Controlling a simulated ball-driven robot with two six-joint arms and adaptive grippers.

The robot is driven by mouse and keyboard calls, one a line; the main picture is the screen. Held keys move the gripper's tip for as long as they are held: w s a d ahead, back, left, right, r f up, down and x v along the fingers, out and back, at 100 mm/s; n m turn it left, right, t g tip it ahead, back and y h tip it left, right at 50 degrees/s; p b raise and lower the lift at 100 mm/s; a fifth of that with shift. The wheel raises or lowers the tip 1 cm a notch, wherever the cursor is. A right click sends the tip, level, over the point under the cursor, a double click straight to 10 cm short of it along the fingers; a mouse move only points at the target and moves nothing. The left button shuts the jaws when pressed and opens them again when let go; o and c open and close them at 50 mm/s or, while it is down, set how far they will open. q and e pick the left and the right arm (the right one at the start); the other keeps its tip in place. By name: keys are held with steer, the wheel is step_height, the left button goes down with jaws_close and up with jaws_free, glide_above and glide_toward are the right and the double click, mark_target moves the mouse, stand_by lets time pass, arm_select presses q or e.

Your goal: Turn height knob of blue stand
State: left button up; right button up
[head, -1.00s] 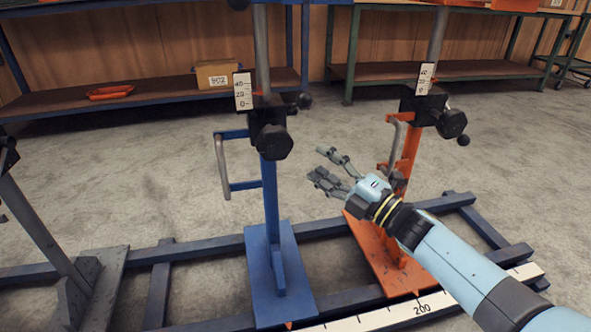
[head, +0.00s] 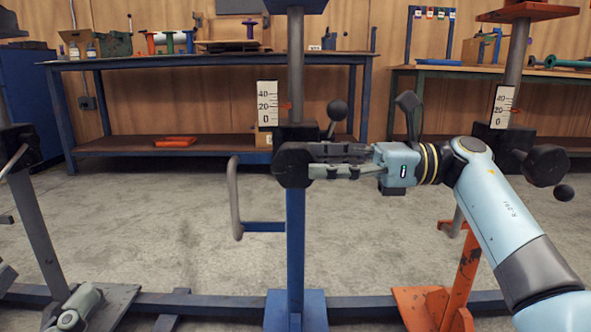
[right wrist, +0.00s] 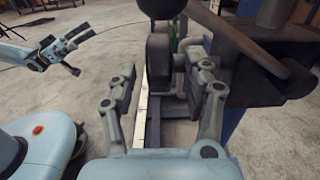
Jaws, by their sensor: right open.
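The blue stand (head: 295,240) stands upright in the middle of the head view. Its black height knob (head: 293,165) faces me below the scale. My right gripper (head: 318,161) reaches in from the right, its fingertips overlapping the knob's right edge in this view. In the right wrist view the right gripper (right wrist: 165,75) is open, with a dark rounded part (right wrist: 158,62), apparently the knob, between its spread fingers. I cannot tell whether they touch it. My left gripper (right wrist: 70,52) shows in the right wrist view, open and empty, away from the stand.
A black ball lever (head: 337,111) sits behind the knob, and a grey crank handle (head: 235,200) at the column's left. The orange stand (head: 465,270) is to the right, a grey stand (head: 40,225) to the left. A workbench (head: 215,60) stands behind.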

mark_target(294, 188)
steer(key=a+b, duration=0.1)
steer(key=a, duration=0.3)
steer(key=shift+f, duration=0.1)
arm_select(q)
step_height(294, 188, up, 9)
steer(key=s+d+m+t+h, duration=0.1)
steer(key=m+t+h, duration=0.1)
steer(key=t+h, duration=0.2)
steer(key=shift+s+m, duration=0.15)
steer(key=shift+m, duration=0.15)
arm_select(e)
steer(key=shift+a, duration=0.25)
arm_select(q)
steer(key=shift+d, duration=0.1)
arm_select(e)
jaws_close()
arm_select(q)
steer(key=shift+r, duration=0.1)
